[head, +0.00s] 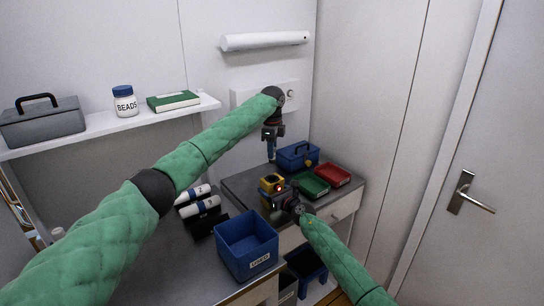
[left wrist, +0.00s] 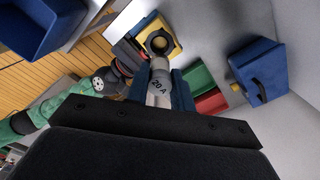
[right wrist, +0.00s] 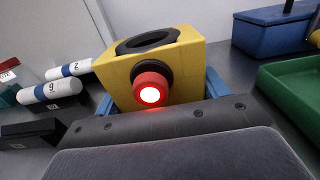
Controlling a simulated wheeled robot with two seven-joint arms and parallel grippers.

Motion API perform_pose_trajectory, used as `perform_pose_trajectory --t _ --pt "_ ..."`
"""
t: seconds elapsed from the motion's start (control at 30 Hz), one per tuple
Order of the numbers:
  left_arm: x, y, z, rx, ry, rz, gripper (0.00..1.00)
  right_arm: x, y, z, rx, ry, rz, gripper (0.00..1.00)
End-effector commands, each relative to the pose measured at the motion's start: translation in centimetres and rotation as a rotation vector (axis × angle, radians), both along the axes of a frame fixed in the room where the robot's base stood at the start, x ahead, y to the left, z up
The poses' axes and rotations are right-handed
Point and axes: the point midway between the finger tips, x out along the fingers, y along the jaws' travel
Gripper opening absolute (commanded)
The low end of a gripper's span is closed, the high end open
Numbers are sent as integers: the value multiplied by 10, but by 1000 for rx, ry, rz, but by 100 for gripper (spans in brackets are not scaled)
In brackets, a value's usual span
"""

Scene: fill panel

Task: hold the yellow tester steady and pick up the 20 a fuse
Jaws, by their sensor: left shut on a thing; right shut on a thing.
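The yellow tester (head: 266,186) stands on the grey worktop. In the right wrist view the tester (right wrist: 190,62) has a black ring opening on top and a red round light glowing on its front. My right gripper (head: 285,201) is shut on it, with blue fingers at both sides. My left gripper (head: 271,149) is above the tester, pointing down. It is shut on the 20 A fuse (left wrist: 159,90), a whitish cylinder with "20 A" printed on it. In the left wrist view the tester (left wrist: 172,50) shows beyond the fuse, apart from it as far as I can tell.
A green tray (head: 309,186), a red tray (head: 333,176) and a blue lidded box (head: 298,155) stand right of and behind the tester. White cylinders with blue bands (head: 202,207) lie at the left. A blue bin labelled "USED" (head: 245,246) stands in front.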

Motion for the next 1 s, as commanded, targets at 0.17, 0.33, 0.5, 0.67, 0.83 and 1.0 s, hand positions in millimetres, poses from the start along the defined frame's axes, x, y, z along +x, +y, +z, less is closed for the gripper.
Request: perform_pose_trajectory --t 0.17,0.33,0.5,0.67,0.83,1.0 --pt "0 0 1 0 0 0 0 0 0 -1 -1 1 0 43" --pt "0 0 0 0 0 0 0 0 0 -1 -1 1 0 94" --pt "0 0 0 0 0 0 0 0 0 0 0 0 0 98" --pt "0 0 0 0 0 0 0 -1 -1 0 -1 -1 0 98" --pt "0 0 0 0 0 0 0 -10 -8 -1 -3 -1 -1 98" --pt "0 0 0 0 0 0 0 -31 -23 -2 -1 0 0 98"
